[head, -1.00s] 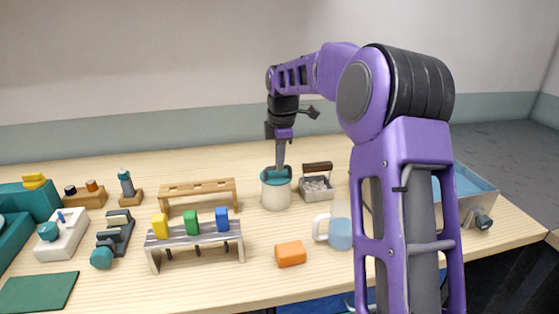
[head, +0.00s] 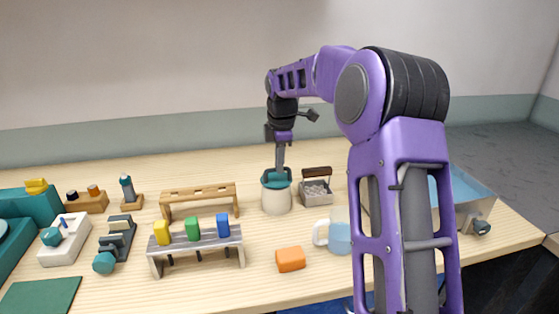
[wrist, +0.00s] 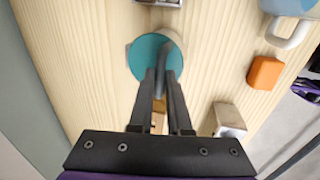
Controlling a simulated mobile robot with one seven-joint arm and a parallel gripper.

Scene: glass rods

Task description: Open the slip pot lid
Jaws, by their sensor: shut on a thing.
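The slip pot (head: 276,202) is a cream cylinder standing near the middle of the table. Its round teal lid (head: 268,180) is at the pot's top; I cannot tell whether it sits flush or is slightly raised. My gripper (head: 281,168) points down onto the lid from above. In the wrist view the lid (wrist: 146,53) is a teal disc just beyond the fingertips. My gripper (wrist: 164,78) is shut on the lid's grey handle there, and the fingers hide part of it. Most of the pot is hidden beneath the lid in that view.
A grey basket with a brown handle (head: 317,188) stands close right of the pot. A wooden rack (head: 199,190) and a grey rack with coloured blocks (head: 200,240) are to its left. An orange block (head: 290,259) and a glass mug (head: 339,238) are in front.

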